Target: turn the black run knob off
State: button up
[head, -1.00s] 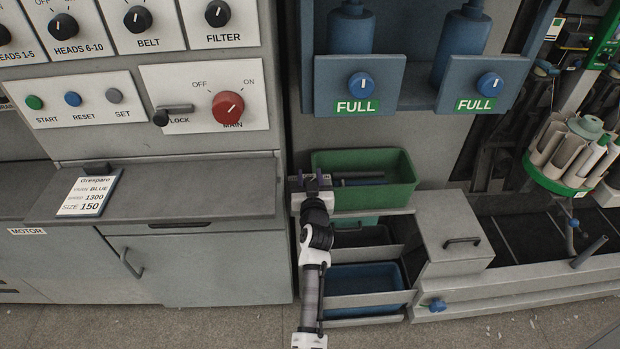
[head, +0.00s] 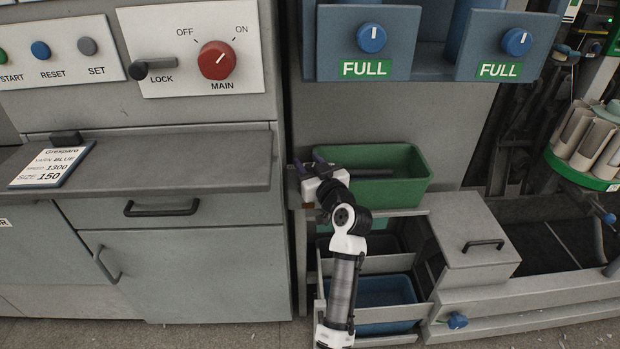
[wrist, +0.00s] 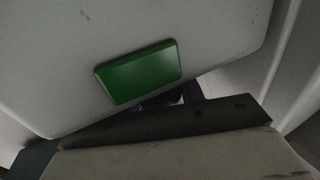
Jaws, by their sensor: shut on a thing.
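No black knob marked as run can be made out in either current view. My gripper (head: 308,167) is low in the head view, at the right end of the grey counter and by the left end of the green bin. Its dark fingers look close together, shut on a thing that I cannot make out. The wrist view shows a pale grey surface with a green rectangle (wrist: 138,72) close up, and a dark strip below it. The fingertips there are mostly hidden.
The red MAIN knob (head: 216,60) and black LOCK lever (head: 152,69) are on a white panel at upper left. A card (head: 52,166) lies on the counter (head: 190,163). The green bin (head: 385,190) is beside my gripper. Blue knobs (head: 372,38) marked FULL are above.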

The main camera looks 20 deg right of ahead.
jog(key=n+y+b, duration=0.1)
jog(key=b, duration=0.1)
jog(key=n+y+b, duration=0.1)
jog(key=y+b, duration=0.1)
jog(key=shift+a+f+g, duration=0.15)
jog(key=shift+f+g, duration=0.15)
jog(key=shift+g, duration=0.1)
jog(key=n+y+b, duration=0.1)
jog(key=n+g+y+b, duration=0.1)
jog(key=y+b, duration=0.1)
jog(key=shift+s+a+r+y, duration=0.1)
jog(key=shift+a+r+y, duration=0.1)
jog(key=shift+y, duration=0.1)
jog(key=shift+n, duration=0.3)
jog(key=o, duration=1)
jog(key=shift+r, duration=0.1)
jog(key=v, duration=1.3)
jog(key=shift+s+d+r, duration=0.1)
jog(key=shift+s+d, duration=0.2)
jog(key=shift+d, duration=0.05)
